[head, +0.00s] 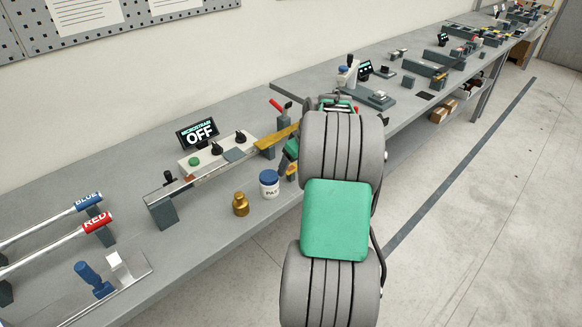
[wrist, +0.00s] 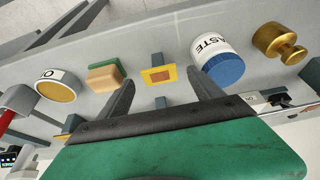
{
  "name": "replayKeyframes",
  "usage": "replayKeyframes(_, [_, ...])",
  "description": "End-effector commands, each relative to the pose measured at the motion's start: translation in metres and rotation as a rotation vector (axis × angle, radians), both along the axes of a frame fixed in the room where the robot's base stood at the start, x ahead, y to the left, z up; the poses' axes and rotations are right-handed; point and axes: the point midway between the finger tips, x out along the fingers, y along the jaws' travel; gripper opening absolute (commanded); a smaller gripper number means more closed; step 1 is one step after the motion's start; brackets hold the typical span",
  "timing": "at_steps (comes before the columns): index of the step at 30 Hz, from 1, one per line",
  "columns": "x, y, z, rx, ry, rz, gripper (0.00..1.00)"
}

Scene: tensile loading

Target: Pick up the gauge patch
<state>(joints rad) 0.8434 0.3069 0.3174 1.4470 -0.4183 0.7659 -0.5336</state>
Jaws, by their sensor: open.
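The gauge patch, a small yellow square with a reddish-brown centre (wrist: 160,75), shows in the wrist view on a small grey support. My gripper (wrist: 160,82) is open, with one dark finger on each side of the patch in the picture. Nothing is held between the fingers. I cannot tell how much height separates the fingertips from the patch. In the head view my gripper (head: 290,155) is mostly hidden behind my arm, at the bench's front edge, and the patch cannot be made out clearly.
A white paste jar with a blue lid (wrist: 222,62) stands close right of the patch in the wrist view, with a brass weight (wrist: 280,44) beyond. A green-and-tan block (wrist: 104,76) and a round tin (wrist: 56,86) lie left. A microstrain display reading OFF (head: 198,132) stands behind a metal bar (head: 195,182).

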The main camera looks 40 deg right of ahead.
Motion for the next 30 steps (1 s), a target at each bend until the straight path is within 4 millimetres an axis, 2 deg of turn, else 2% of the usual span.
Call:
replayKeyframes(8, [0.0027, 0.0003, -0.0055, -0.001, -0.001, 0.001, 0.75])
replayKeyframes(30, [0.0025, 0.0004, -0.0051, -0.001, -0.001, 0.001, 0.14])
